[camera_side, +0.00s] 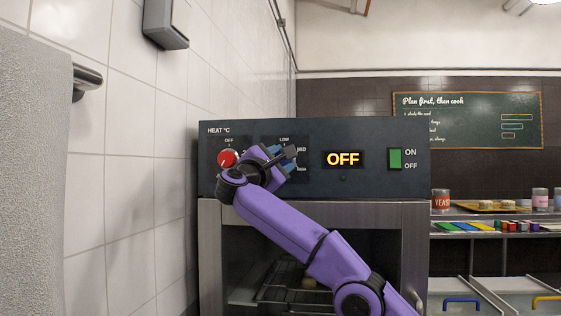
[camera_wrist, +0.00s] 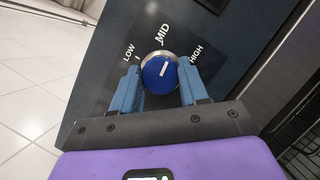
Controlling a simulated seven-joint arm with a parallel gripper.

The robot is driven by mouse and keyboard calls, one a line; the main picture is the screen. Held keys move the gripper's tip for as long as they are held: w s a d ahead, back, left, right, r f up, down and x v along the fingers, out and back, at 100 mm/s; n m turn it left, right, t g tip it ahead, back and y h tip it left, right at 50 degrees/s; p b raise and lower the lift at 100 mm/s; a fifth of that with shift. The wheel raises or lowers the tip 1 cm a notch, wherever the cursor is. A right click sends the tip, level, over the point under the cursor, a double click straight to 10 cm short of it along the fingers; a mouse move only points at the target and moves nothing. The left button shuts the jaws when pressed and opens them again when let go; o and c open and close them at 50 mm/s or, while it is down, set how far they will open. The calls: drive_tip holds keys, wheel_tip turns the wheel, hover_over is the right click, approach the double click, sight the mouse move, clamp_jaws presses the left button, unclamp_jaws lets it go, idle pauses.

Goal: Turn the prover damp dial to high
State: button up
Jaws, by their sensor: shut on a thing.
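The damp dial (camera_wrist: 159,73) is a blue round knob with a white pointer line, on the dark prover panel (camera_side: 370,185). In the wrist view, LOW, MID and HIGH are printed around it. Its white line slants up and right, between MID and HIGH. My gripper (camera_wrist: 160,82) has its two blue fingers on either side of the dial, shut on it. In the side view my gripper (camera_side: 277,158) is at the panel and covers the dial, with parts of the labels showing beside it.
A red heat dial (camera_side: 227,158) sits close to the left of my gripper. To the right are a display (camera_side: 343,159) reading OFF and a green ON/OFF switch (camera_side: 395,158). The prover's door is below the panel. A tiled wall (camera_side: 140,170) stands at left.

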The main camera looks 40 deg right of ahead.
drive_tip(key=o, duration=1.1)
drive_tip(key=shift+c, duration=0.2)
drive_tip(key=v, duration=1.7)
drive_tip(key=shift+a, duration=0.25)
